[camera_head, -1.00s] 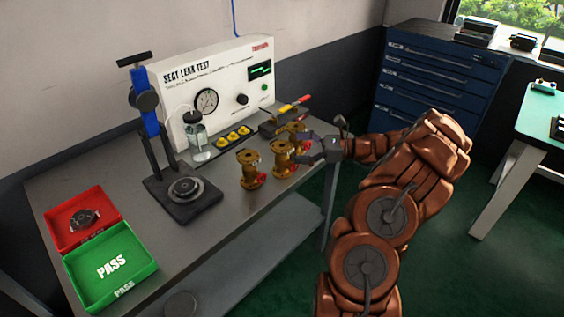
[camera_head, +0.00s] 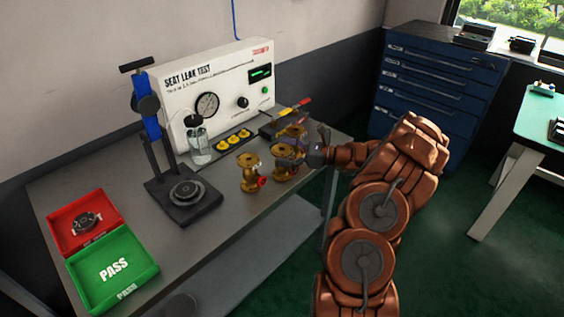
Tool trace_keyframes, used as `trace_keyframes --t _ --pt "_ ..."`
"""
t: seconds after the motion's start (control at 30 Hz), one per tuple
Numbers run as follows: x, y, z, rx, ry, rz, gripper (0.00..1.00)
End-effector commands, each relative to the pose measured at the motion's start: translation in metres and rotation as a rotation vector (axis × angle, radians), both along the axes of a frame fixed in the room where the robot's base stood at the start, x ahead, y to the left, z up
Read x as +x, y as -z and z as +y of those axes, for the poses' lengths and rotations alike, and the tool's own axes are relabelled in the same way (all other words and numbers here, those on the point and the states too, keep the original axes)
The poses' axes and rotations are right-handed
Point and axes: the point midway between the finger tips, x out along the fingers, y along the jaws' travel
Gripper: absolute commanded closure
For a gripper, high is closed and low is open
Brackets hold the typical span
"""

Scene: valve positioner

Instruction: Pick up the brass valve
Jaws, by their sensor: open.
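Several brass valves with red parts stand upright on the grey workbench (camera_head: 222,222): a front-left brass valve (camera_head: 249,172), a middle brass valve (camera_head: 281,165) and a rear-right brass valve (camera_head: 294,132). My gripper (camera_head: 297,149) reaches in from the right, with its dark fingers open at the middle and rear-right valves. The fingers overlap these valves in the picture. I cannot tell whether they touch either valve or which one lies between them. The front-left valve is clear of the gripper.
The white seat leak tester (camera_head: 222,98) stands behind the valves, with yellow pieces (camera_head: 232,140) before it. A black clamp stand (camera_head: 183,199) is left. A red tray (camera_head: 72,212) and green PASS tray (camera_head: 95,288) lie at the far left. The bench front is clear.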

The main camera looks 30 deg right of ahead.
Motion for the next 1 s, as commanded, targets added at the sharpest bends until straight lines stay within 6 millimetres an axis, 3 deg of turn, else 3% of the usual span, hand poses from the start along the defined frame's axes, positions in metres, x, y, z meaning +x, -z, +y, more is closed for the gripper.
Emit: trace_keyframes --t 0.27,1.0 --pt "0.0012 0.0000 0.0012 0.001 0.001 -0.001 0.03" --pt "0.0010 -0.0001 0.0011 0.001 0.000 -0.001 0.80"
